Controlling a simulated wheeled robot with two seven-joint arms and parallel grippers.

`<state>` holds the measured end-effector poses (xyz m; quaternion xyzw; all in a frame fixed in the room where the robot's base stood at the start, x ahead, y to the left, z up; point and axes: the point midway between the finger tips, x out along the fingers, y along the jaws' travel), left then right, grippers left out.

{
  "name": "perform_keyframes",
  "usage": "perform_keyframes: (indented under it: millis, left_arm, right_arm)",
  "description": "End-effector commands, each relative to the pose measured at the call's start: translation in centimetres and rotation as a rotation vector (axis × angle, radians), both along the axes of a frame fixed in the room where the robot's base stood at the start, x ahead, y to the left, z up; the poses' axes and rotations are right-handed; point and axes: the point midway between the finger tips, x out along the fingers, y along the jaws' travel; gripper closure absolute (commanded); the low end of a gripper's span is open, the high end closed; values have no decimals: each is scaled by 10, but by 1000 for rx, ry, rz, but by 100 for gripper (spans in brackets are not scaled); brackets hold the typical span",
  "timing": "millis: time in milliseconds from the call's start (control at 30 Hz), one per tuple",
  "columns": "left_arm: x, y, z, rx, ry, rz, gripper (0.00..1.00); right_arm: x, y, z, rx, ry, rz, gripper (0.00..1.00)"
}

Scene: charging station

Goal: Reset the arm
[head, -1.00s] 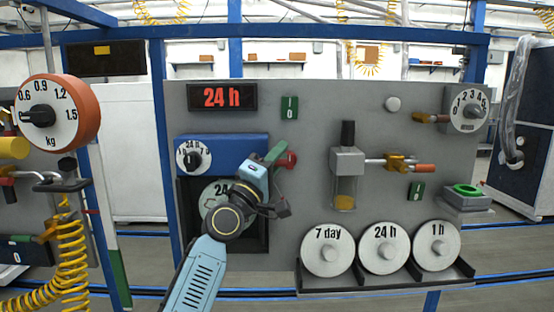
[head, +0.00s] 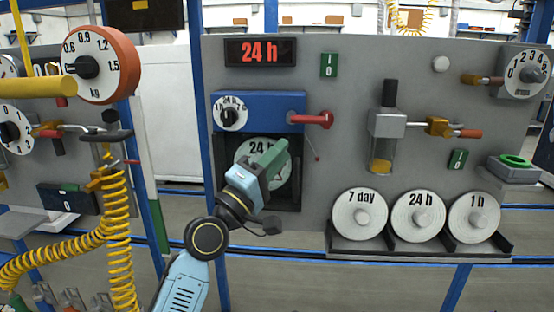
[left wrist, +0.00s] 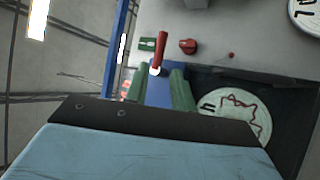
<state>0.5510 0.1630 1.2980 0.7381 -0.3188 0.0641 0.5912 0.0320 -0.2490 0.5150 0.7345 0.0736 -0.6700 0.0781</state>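My left gripper (head: 272,160), with green fingers, is in front of the recess under the blue unit (head: 258,112). It partly hides the white "24 h" disc (head: 248,149) in that recess. The red handle (head: 320,119) sticks out to the right of the blue unit, apart from the fingers. In the left wrist view the green fingers (left wrist: 158,88) are apart with nothing held between them; the blue unit and a red handle (left wrist: 160,48) show beyond the gap. The disc (left wrist: 235,115) is to the right of the fingers. My right gripper is not in view.
Discs marked 7 day (head: 359,214), 24 h (head: 414,216) and 1 h (head: 474,215) sit in a rack (head: 400,247). A yellow coiled hose (head: 118,235) and an orange kg dial (head: 124,62) are at the left. A red display (head: 260,52) reads 24 h.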

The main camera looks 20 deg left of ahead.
Motion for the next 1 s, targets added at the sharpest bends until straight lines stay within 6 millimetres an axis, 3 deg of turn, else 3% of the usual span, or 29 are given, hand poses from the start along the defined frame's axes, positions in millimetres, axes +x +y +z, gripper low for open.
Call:
perform_keyframes:
  millis: [300, 367, 467, 600, 767, 867, 1000]
  left_arm:
    - [2, 0, -5, 5, 8, 4, 75]
    - [6, 1, -16, 19, 28, 17, 75]
    - [20, 3, -56, 67, 96, 57, 75]
    - [38, 8, -144, 187, 235, 129, 75]
    - [39, 14, -258, 358, 402, 190, 75]
    - [26, 19, -334, 480, 509, 210, 75]
    - [-9, 27, -436, 663, 649, 212, 75]
  right_arm:
    - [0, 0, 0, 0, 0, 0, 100]
    - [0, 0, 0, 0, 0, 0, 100]
    - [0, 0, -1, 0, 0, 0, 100]
    - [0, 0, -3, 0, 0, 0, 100]
    - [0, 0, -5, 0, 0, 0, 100]
    - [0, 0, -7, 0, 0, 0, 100]
    - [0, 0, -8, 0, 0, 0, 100]
